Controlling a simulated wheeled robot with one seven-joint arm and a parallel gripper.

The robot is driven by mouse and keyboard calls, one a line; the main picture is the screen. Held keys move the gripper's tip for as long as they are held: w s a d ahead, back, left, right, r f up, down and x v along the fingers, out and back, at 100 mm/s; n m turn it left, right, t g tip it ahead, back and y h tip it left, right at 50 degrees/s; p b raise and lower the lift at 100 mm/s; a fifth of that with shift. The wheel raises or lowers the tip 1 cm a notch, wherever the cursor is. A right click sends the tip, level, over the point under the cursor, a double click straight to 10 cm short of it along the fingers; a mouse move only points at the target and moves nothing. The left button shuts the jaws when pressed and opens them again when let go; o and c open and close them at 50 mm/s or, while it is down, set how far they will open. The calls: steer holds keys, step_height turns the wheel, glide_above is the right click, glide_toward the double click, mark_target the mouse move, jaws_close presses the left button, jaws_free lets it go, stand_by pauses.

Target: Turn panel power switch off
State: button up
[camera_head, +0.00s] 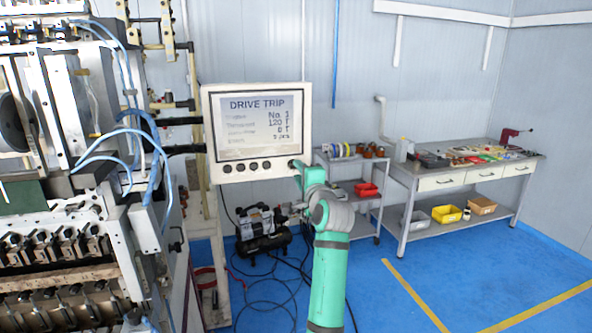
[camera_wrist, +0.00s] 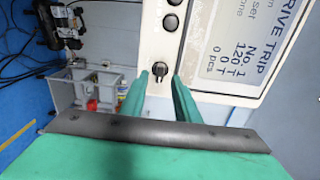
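The control panel (camera_head: 206,120) is a white box with a lit screen (camera_head: 250,125) that reads "DRIVE TRIP". A row of dark round buttons (camera_head: 239,167) runs along its lower edge. In the wrist view the panel (camera_wrist: 152,40) is turned sideways, and a small black switch knob (camera_wrist: 160,69) sits at the end of the row, near the panel's corner. My gripper (camera_wrist: 160,76) has one green fingertip on each side of this knob, with narrow gaps visible. In the head view my gripper (camera_head: 297,165) is at the panel's lower right corner and hides the knob there.
The coil winding machine (camera_head: 70,150) fills the left side. A compressor (camera_head: 262,230) with loose cables stands on the blue floor below the panel. A shelf cart (camera_head: 350,190) and a workbench (camera_head: 470,170) stand to the right. The floor at front right is clear.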

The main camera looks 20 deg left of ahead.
mark_target(295, 168)
steer(key=shift+x, duration=1.7)
steer(key=shift+s, duration=0.1)
steer(key=shift+c, duration=0.6)
jaws_close()
steer(key=shift+n, duration=0.3)
steer(key=shift+r+n, duration=0.15)
steer(key=shift+n, duration=8.45)
